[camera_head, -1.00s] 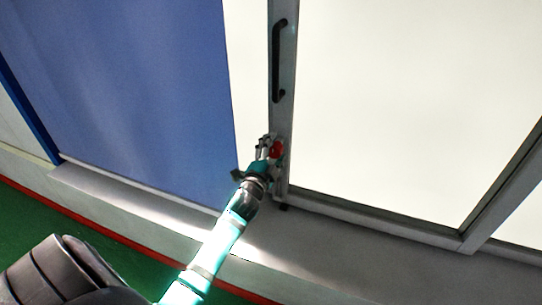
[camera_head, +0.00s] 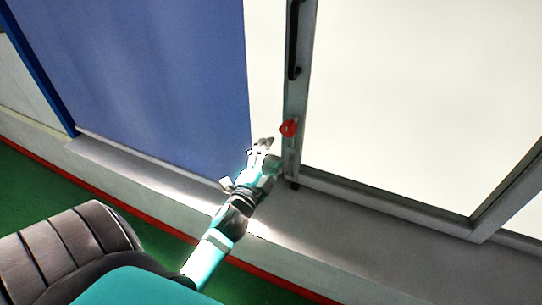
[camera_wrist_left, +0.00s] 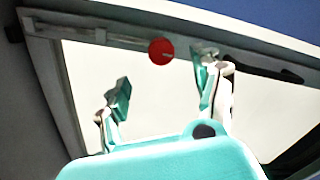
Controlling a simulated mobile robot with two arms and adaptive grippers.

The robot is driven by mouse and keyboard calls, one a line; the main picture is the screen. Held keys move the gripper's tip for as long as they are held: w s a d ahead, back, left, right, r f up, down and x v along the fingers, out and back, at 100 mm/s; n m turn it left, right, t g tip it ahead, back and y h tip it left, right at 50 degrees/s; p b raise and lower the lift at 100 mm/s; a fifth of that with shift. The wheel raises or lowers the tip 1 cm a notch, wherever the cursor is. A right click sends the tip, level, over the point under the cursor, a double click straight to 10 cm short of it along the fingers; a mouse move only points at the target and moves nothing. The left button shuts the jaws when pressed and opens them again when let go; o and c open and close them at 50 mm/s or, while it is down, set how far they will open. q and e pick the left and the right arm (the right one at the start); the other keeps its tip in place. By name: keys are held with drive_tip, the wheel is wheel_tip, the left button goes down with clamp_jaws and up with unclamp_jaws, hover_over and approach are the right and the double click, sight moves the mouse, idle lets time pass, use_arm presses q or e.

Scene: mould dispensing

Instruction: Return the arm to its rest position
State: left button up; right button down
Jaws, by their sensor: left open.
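My left arm reaches up from the bottom of the head view, and its gripper (camera_head: 262,148) is near the door frame. The gripper is open and empty, left of and a little below a red round knob (camera_head: 289,128) on the frame, with a gap between them. In the left wrist view the two fingers (camera_wrist_left: 165,88) stand wide apart. The red knob (camera_wrist_left: 161,51) shows beyond them, not between the pads. My right gripper is not in view.
A framed door with a pale panel (camera_head: 400,90) and a dark vertical handle (camera_head: 294,45) stands at the right. A blue panel (camera_head: 150,80) is at the left. A grey ledge (camera_head: 340,225) runs below, above the green floor (camera_head: 40,180).

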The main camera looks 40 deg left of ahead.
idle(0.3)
use_arm(q)
drive_tip(key=s+d+f+n+g+h, duration=0.25)
drive_tip(key=s+d+f+g, duration=0.2)
drive_tip(key=s, duration=0.35)
drive_tip(key=s+d+f+n+g+h, duration=0.1)
drive_tip(key=s+d+f+n+g, duration=0.3)
drive_tip(key=s, duration=0.4)
drive_tip(key=s+d+f+n+g+h, duration=0.1)
drive_tip(key=s+d+f+g, duration=0.3)
drive_tip(key=s+d+g, duration=0.25)
wheel_tip(320, 180, down, 27)
drive_tip(key=s, duration=0.3)
drive_tip(key=s+a+f+g, duration=0.1)
drive_tip(key=s+f, duration=0.6)
drive_tip(key=s, duration=0.1)
drive_tip(key=s+a+f, duration=0.2)
drive_tip(key=s+f, duration=0.5)
drive_tip(key=f, duration=0.1)
drive_tip(key=shift+s+a+g, duration=0.25)
drive_tip(key=shift+s+g, duration=0.15)
drive_tip(key=shift+f, duration=0.1)
